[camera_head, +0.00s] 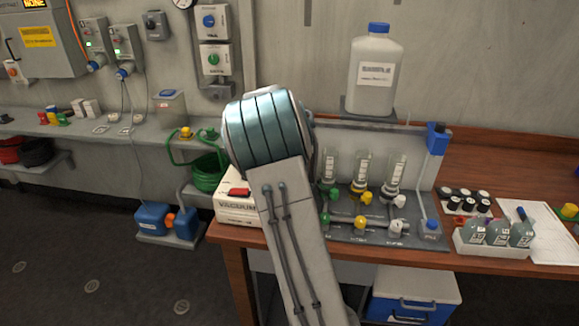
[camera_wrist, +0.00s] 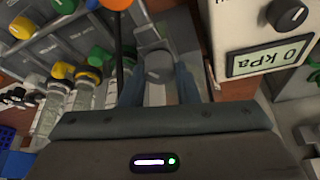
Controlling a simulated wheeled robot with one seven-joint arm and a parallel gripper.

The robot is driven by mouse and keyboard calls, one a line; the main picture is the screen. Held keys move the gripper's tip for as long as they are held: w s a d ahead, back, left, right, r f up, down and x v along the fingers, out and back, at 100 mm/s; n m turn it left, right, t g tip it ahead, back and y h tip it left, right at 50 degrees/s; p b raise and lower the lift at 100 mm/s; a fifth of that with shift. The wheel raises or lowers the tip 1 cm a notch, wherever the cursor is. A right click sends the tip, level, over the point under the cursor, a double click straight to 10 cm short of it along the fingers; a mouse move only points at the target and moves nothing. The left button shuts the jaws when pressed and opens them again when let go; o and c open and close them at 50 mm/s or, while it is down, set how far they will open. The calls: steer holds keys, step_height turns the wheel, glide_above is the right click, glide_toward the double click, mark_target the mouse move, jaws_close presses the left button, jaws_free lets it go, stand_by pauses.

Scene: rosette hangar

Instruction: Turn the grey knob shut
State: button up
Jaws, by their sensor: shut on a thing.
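The grey knob (camera_wrist: 158,64) shows in the wrist view, at the top middle, between the two fingers of my gripper (camera_wrist: 158,80). The fingers are shut on it from both sides. Its pointer direction is hard to read. In the head view my arm covers the gripper and the grey knob. The valve panel (camera_head: 345,235) stands on the wooden bench, with green, yellow and white knobs to the right of my arm.
A white vacuum box (camera_head: 236,208) with a red switch is left of my arm; its kPa display (camera_wrist: 270,57) reads 0 in the wrist view. An orange ball (camera_wrist: 117,4) is close above the fingers. A white jug (camera_head: 376,70) stands on the panel's shelf.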

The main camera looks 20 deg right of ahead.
steer(key=m+g, duration=0.1)
steer(key=m, duration=0.1)
steer(key=m+g, duration=0.1)
steer(key=m, duration=0.2)
steer(key=shift+w+a+m+h+p, duration=0.1)
steer(key=shift+w+m+h+p, duration=0.05)
steer(key=shift+m+h+p, duration=0.2)
stand_by(0.3)
steer(key=o, duration=1)
steer(key=shift+c, duration=0.2)
steer(key=shift+a+r, duration=0.1)
steer(key=shift+r, duration=0.05)
steer(key=b+v, duration=0.1)
steer(key=v, duration=1.2)
steer(key=shift+a+r+b, duration=0.2)
steer(key=shift+r+b, duration=0.1)
steer(key=shift+b, duration=0.1)
